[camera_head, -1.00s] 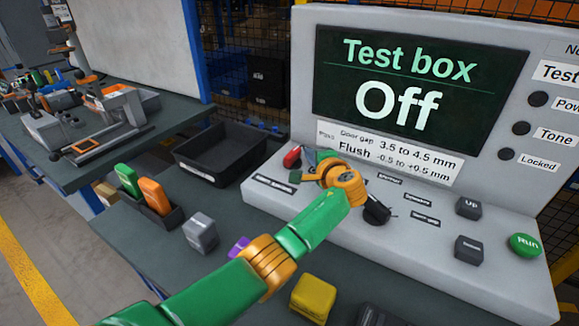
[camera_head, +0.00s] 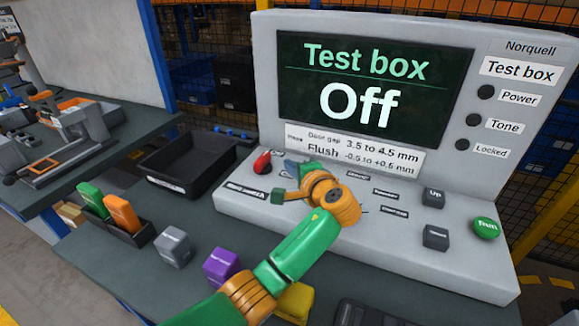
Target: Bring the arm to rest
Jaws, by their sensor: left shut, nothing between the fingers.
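My left arm, green with orange joints, comes in from the bottom left and reaches over the sloped panel of the test box (camera_head: 400,215). My left gripper (camera_head: 283,182) is at the panel's left part, beside the red switch (camera_head: 262,163), and is shut with nothing in it. The wrist hides part of the panel and its controls behind it. The screen (camera_head: 372,90) reads "Test box Off". My right gripper is not in view.
A black tray (camera_head: 165,182) lies left of the test box. A holder with a green block (camera_head: 92,197) and an orange block (camera_head: 123,213), a grey block (camera_head: 174,247), a purple block (camera_head: 221,265) and a yellow block (camera_head: 296,303) stand on the table in front.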

